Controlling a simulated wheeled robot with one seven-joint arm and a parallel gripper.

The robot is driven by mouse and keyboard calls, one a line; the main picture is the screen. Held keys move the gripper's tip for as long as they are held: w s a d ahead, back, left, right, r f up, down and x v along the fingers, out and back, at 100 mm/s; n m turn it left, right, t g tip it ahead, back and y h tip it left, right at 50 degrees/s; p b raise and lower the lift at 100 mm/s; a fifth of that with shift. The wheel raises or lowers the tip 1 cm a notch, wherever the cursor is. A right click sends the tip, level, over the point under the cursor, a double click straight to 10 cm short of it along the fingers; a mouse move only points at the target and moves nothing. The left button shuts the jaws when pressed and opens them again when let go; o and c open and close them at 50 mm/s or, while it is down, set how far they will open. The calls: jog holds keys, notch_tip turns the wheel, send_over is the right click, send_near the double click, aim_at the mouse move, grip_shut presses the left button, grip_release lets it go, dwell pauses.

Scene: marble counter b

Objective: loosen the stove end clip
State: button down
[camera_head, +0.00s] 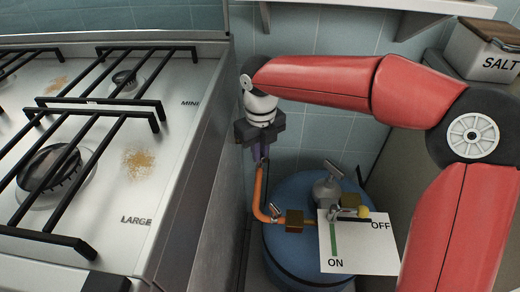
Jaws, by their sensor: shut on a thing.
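My gripper (261,155) points down at the upper end of the orange hose (261,190), close beside the stove's right side. Its jaws are shut on the stove end clip, which is mostly hidden by the fingers. From there the hose runs down and bends right to the blue gas cylinder (285,262).
The stove (185,120) with black grates fills the left. A grey valve (328,187) with a yellow-tipped lever (363,211) stands on the cylinder, by a white ON/OFF card (345,255); the lever points toward OFF. A salt box (485,55) is at upper right, and a shelf (400,5) runs above.

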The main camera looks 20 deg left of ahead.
jog(key=shift+n, duration=0.8)
jog(key=c, duration=1.5)
grip_release()
jog(key=shift+o, duration=0.2)
jog(key=shift+r, duration=3.9)
